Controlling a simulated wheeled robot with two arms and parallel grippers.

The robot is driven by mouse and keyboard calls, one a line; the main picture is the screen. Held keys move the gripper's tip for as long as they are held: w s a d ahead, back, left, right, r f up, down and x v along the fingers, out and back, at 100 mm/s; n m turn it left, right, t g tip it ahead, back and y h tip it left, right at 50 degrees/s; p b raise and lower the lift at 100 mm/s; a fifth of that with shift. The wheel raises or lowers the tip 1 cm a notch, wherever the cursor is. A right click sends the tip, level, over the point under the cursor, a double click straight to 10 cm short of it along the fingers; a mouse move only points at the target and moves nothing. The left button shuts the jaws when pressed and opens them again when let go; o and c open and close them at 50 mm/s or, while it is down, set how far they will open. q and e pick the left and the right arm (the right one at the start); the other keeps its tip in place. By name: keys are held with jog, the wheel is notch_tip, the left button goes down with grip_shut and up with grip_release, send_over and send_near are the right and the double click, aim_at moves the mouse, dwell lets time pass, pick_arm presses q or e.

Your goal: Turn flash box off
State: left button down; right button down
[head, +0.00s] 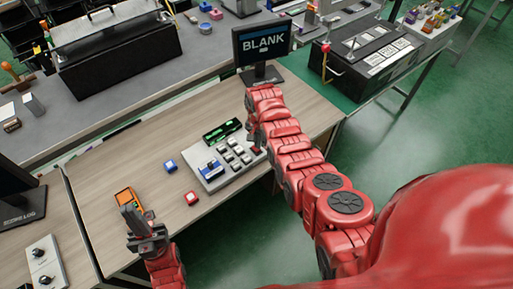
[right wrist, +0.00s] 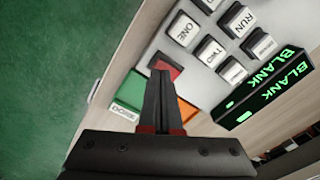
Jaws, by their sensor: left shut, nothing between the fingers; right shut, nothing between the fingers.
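In the right wrist view the panel (right wrist: 205,85) shows keys marked ONE, TWO and RUN, and a red button (right wrist: 172,66). My right gripper (right wrist: 162,73) is shut and empty, its tips at the red button; contact cannot be told. My left gripper (head: 130,212) is shut and empty over the desk, beside an orange device (head: 124,196). I can read no flash box label.
A monitor (head: 262,42) reading BLANK stands behind the panel. A black box (head: 365,62) with a red lever (head: 325,48) stands at the back right. Orange and green pieces (right wrist: 128,92) show near the right tips.

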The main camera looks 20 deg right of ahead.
jog(key=shift+f+b, duration=0.85)
jog(key=shift+f, duration=0.15)
dwell(0.4)
jog(key=shift+s+r, duration=0.1)
jog(key=shift+r+p, duration=0.75)
jog(key=shift+r, duration=0.1)
jog(key=shift+r+p, duration=0.75)
jog(key=shift+r, duration=0.75)
jog(key=shift+r+p, duration=0.35)
jog(key=shift+r, duration=0.7)
